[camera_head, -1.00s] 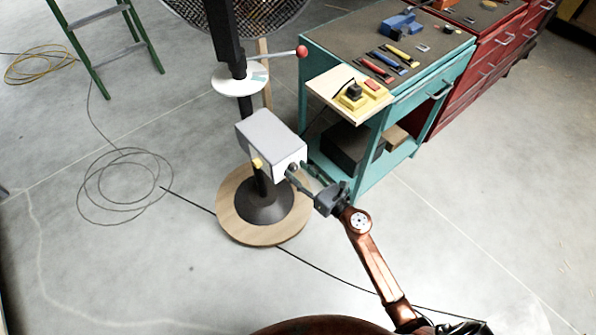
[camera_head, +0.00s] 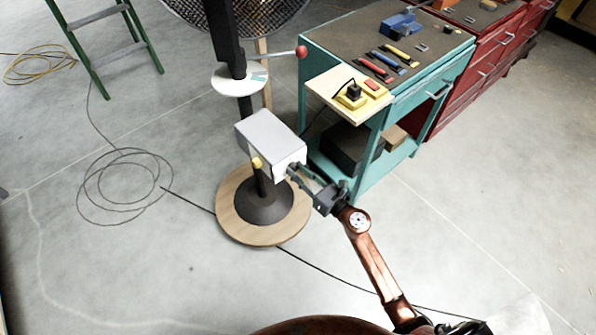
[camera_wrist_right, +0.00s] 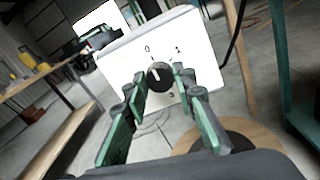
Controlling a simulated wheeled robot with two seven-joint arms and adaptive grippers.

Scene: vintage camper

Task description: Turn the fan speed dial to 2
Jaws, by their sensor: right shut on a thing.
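The fan speed dial (camera_wrist_right: 159,75) is a round black knob with a white mark on the white front of the control box (camera_wrist_right: 195,60). The mark points up, slightly left, near the printed 0. The 1 is at upper right and a 3 below; no 2 is readable, with my right finger over that side. In the head view the grey box (camera_head: 268,133) sits on the fan's black post. My right gripper (camera_wrist_right: 160,76) has its green fingers on either side of the dial, shut on it; it also shows in the head view (camera_head: 293,171). My left gripper is out of view.
The fan's round wooden base (camera_head: 232,222) stands on the floor. A teal workbench (camera_head: 340,45) with tools is close on the right. A red-tipped lever (camera_head: 302,52) sticks out above the box. A cable (camera_head: 340,279) crosses the floor.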

